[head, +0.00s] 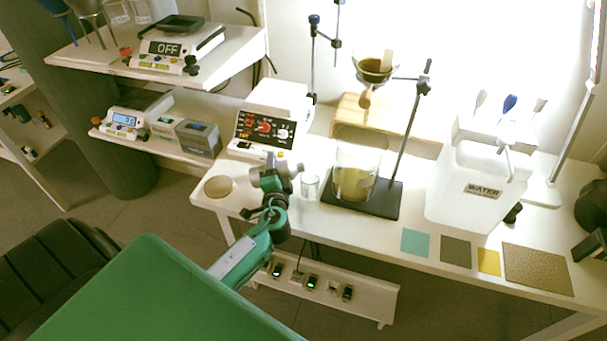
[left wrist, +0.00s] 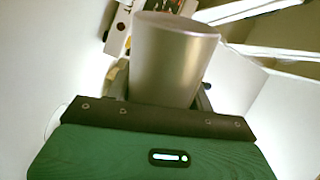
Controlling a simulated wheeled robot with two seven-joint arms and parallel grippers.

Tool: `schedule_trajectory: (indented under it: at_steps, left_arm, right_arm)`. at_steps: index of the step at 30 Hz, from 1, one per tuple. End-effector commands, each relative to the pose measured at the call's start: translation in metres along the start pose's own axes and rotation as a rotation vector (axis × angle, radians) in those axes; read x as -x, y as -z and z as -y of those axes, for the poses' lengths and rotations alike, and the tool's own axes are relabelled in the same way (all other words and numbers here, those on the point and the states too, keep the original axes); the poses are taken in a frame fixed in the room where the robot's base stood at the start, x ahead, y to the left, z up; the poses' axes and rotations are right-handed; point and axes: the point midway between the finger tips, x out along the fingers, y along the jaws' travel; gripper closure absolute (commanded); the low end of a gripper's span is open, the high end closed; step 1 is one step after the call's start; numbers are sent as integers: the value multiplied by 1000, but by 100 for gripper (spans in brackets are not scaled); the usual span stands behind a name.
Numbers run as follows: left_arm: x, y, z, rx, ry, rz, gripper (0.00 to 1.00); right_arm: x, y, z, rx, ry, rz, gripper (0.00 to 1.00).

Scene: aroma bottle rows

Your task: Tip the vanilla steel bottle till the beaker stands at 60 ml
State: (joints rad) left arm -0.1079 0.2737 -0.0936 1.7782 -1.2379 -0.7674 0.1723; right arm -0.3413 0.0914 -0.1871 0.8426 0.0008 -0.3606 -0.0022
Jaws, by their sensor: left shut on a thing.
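My left gripper (head: 272,182) is shut on a plain steel bottle (head: 289,168) above the front left of the bench. The bottle is tilted, with one end toward the right. It also shows between the fingers in the left wrist view (left wrist: 172,62); no label can be read. A small clear glass beaker (head: 310,187) stands on the bench just right of the bottle. Its level and marks are too small to read, and no stream is visible. A large glass beaker (head: 356,172) with yellowish liquid stands farther right on a dark stand base. My right gripper is not visible.
A panel box with red lights (head: 264,133) stands behind the bottle. The stand's rod (head: 408,130) rises beside the large beaker. A round tan pad (head: 219,186) lies bare at left. A white WATER tank (head: 472,198) and coloured mats (head: 456,251) are at right.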

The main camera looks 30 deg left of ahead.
Motion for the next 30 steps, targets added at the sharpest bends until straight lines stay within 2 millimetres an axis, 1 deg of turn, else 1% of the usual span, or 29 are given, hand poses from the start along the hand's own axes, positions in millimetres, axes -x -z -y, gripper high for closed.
schedule_trajectory:
  at_steps: [30]
  left_arm:
    - [0,2,3,-41,2,0,78]
  right_arm:
    - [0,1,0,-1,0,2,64]
